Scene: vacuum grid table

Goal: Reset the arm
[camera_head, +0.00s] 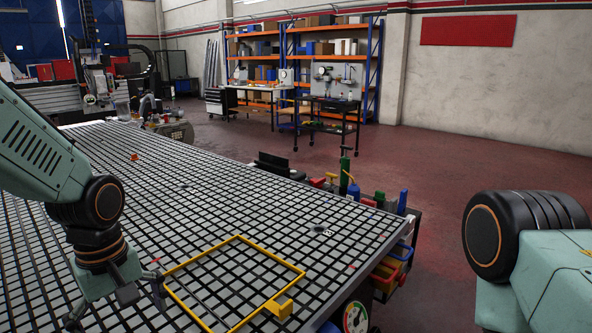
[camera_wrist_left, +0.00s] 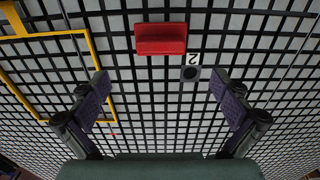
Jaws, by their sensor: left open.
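My left arm comes in from the left in the head view. Its gripper (camera_head: 117,305) hangs low over the grid table (camera_head: 215,195), left of a yellow frame (camera_head: 271,254). In the left wrist view the two fingers of this gripper (camera_wrist_left: 160,85) are spread wide, with nothing between them. A red block (camera_wrist_left: 160,38) lies on the grid ahead of the fingertips, apart from them. My right arm shows at the right edge of the head view, out past the table; its gripper is out of frame.
The yellow frame also shows at the upper left of the wrist view (camera_wrist_left: 45,35). A label "2" (camera_wrist_left: 193,58) and a dark round spot (camera_wrist_left: 191,73) are near the red block. Tools and a green bottle (camera_head: 344,175) stand along the table's right edge. Much of the grid is clear.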

